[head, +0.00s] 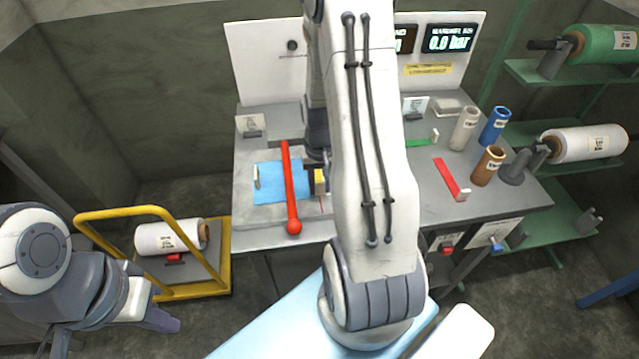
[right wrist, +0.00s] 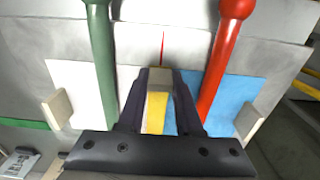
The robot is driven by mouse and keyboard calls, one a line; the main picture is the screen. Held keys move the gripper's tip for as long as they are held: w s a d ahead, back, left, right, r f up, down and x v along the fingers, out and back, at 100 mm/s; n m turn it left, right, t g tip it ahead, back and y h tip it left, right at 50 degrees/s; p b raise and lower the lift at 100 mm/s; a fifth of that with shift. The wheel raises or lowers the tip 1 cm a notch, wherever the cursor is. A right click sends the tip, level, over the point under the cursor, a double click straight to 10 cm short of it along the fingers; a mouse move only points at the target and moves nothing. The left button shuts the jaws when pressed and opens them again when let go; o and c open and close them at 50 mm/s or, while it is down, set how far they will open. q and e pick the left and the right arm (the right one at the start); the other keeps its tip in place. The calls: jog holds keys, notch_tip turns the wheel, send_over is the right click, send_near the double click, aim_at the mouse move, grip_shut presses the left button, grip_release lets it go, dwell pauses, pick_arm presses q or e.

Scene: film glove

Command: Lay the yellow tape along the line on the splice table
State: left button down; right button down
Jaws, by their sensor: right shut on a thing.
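The yellow tape (right wrist: 156,115) shows between the fingers of my right gripper (right wrist: 160,88), which is shut on it. A beige-grey block shows at the fingertips. In the head view a bit of the tape (head: 319,182) shows beside my right arm, which hides most of the gripper. The splice table (head: 270,215) lies below, with a thin red line (right wrist: 162,45) just ahead of the fingertips. A blue sheet (right wrist: 232,100) and a white sheet (right wrist: 75,80) lie either side. I cannot tell whether the tape touches the table. My left gripper (head: 155,318) is at the lower left, away from the table.
A red bar (head: 288,185) and a green bar (right wrist: 100,50) lie over the sheets, flanking my right gripper. Colored cylinders (head: 488,165) and a red strip (head: 450,178) are on the right bench. A yellow cart (head: 225,250) with a white roll stands at left.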

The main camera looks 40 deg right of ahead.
jog(key=shift+f+b, duration=0.35)
jog(key=shift+f, duration=0.25)
dwell(0.3)
jog(key=c, duration=0.5)
grip_release()
jog(key=shift+r, duration=0.1)
notch_tip(320, 180, up, 10)
jog(key=shift+r, duration=0.2)
